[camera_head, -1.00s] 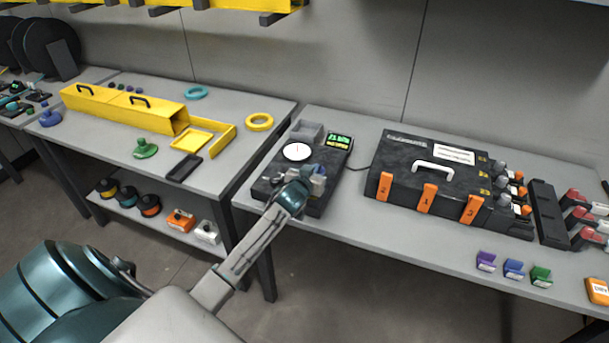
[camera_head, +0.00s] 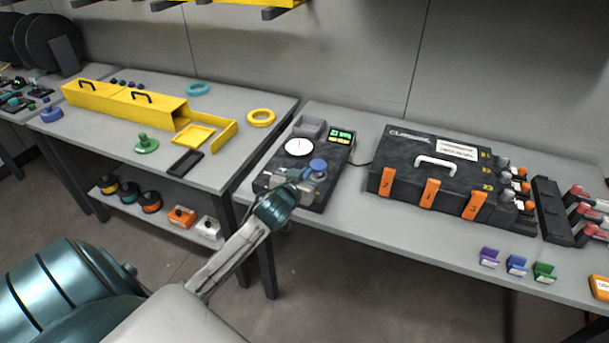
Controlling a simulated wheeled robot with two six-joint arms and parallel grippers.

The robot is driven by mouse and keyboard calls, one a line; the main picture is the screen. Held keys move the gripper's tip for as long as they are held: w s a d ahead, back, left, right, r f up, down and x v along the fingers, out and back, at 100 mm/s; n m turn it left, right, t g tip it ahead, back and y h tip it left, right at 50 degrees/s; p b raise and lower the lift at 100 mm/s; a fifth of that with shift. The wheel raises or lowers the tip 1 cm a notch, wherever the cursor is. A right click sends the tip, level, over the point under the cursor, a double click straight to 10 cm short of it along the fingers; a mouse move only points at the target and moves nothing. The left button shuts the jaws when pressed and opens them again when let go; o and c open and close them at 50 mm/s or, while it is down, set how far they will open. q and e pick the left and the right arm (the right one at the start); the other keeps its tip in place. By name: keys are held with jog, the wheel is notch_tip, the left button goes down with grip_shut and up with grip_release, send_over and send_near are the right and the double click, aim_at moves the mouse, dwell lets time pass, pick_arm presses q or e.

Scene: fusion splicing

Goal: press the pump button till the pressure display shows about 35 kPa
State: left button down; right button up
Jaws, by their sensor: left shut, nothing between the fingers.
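The black pump unit (camera_head: 318,198) lies on the right-hand bench near its left end. Its round blue pump button (camera_head: 318,165) shows on top, at the right front. Its green pressure display (camera_head: 342,134) is lit at the back right, but the digits are too small to read with certainty. A white round dial (camera_head: 299,147) sits left of the button. My left gripper (camera_head: 302,180) is shut and empty over the front of the unit, just to the front left of the button. I cannot tell whether it touches the unit. My right gripper is not in view.
A black case (camera_head: 395,160) with orange latches (camera_head: 429,193) stands right of the pump unit, with a cable between them. Small purple, blue and green holders (camera_head: 544,272) lie near the front edge. The left bench carries a yellow box (camera_head: 120,105). A gap separates the benches.

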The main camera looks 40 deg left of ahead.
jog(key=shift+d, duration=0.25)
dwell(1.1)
